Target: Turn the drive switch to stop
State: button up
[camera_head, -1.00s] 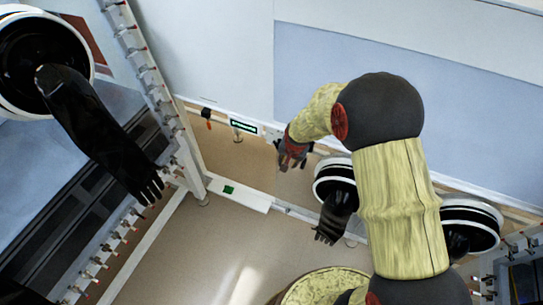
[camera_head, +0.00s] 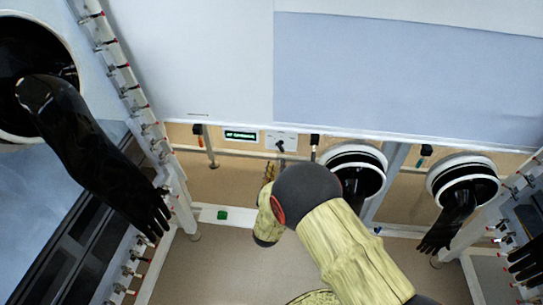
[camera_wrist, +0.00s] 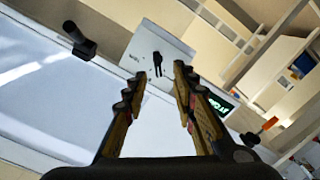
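The drive switch is a black knob (camera_wrist: 157,64) on a light grey plate (camera_wrist: 142,46) in the wrist view. It lies just beyond and between my fingertips, apart from them. The labels on the plate are too small to read. My gripper (camera_wrist: 159,78) is open and empty. In the head view the switch plate (camera_head: 291,138) sits on the rail under the large pale panel, with its black knob (camera_head: 281,146) showing. My gripper (camera_head: 268,172) is partly hidden behind my wrist, just below the plate.
A green-lit display (camera_head: 240,135) sits left of the switch plate and also shows in the wrist view (camera_wrist: 217,101). Black handles (camera_head: 197,130) (camera_head: 314,140) flank them. Round glove ports (camera_head: 352,160) with black gloves lie to the right. A large black glove (camera_head: 95,150) hangs at left.

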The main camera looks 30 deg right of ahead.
aim_at(280, 150)
jog(key=shift+n, duration=0.4)
jog(key=b+x, duration=0.2)
jog(key=x, duration=0.4)
jog(key=shift+w+d+r+b, duration=0.1)
jog(key=shift+r+b, duration=0.05)
jog(key=shift+b, duration=0.15)
jog(key=shift+x, duration=0.8)
jog(key=shift+r, duration=0.15)
jog(key=shift+c, duration=0.7)
grip_shut()
